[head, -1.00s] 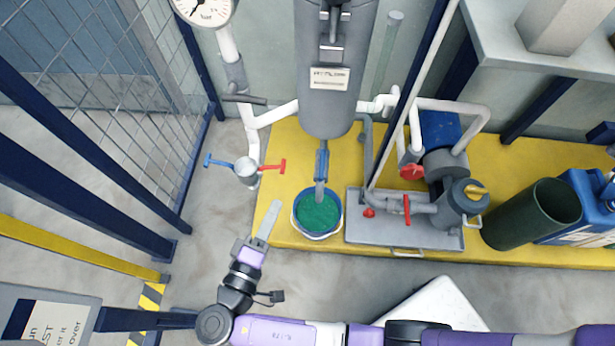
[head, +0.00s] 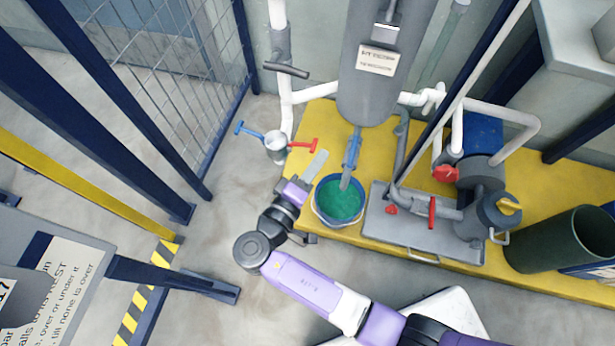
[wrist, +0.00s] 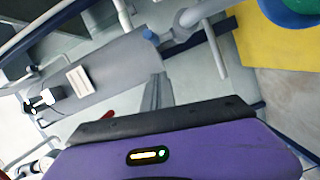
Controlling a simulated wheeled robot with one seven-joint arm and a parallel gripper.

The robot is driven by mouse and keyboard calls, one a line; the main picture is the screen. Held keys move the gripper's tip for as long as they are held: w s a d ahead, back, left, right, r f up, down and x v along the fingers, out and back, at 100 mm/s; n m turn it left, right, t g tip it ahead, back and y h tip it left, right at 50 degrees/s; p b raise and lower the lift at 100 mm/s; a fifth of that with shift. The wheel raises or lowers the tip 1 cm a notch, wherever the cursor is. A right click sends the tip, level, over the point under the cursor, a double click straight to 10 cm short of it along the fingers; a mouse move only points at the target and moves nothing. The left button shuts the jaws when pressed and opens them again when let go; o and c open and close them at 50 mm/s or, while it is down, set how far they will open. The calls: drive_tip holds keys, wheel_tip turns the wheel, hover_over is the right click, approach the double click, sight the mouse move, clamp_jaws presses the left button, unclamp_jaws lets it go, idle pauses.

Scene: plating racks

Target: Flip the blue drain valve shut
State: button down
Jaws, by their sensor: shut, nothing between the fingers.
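A blue lever valve (head: 352,148) hangs under the grey filter cylinder (head: 378,65), its handle lying along the outlet pipe above a bucket (head: 318,208) of green liquid. A second blue handle (head: 250,132) sticks out left from a pipe fitting, opposite a red handle (head: 302,145). My gripper (head: 322,156) is shut and empty, left of the bucket and below the red handle, apart from the blue lever in the picture. In the wrist view, the shut fingers (wrist: 155,90) point toward the cylinder and pipes; a small blue piece (wrist: 150,36) shows beyond them.
A grey tray (head: 420,240) with a pump and red handles stands right of the bucket on the yellow platform (head: 520,275). A dark green drum (head: 560,240) is farther right. Mesh fencing (head: 160,70) and a sign (head: 60,280) bound the left. Floor between is clear.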

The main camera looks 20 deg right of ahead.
sight(353, 151)
drive_tip(key=shift+s+d+f+b, duration=0.15)
drive_tip(key=shift+s+d, duration=0.15)
drive_tip(key=shift+d, duration=0.35)
drive_tip(key=shift+s+d+f+b, duration=0.1)
drive_tip(key=shift+s+d, duration=0.2)
drive_tip(key=shift+d, duration=0.4)
drive_tip(key=shift+s+d+f+b, duration=0.15)
drive_tip(key=shift+s+d, duration=0.15)
drive_tip(key=shift+d, duration=0.35)
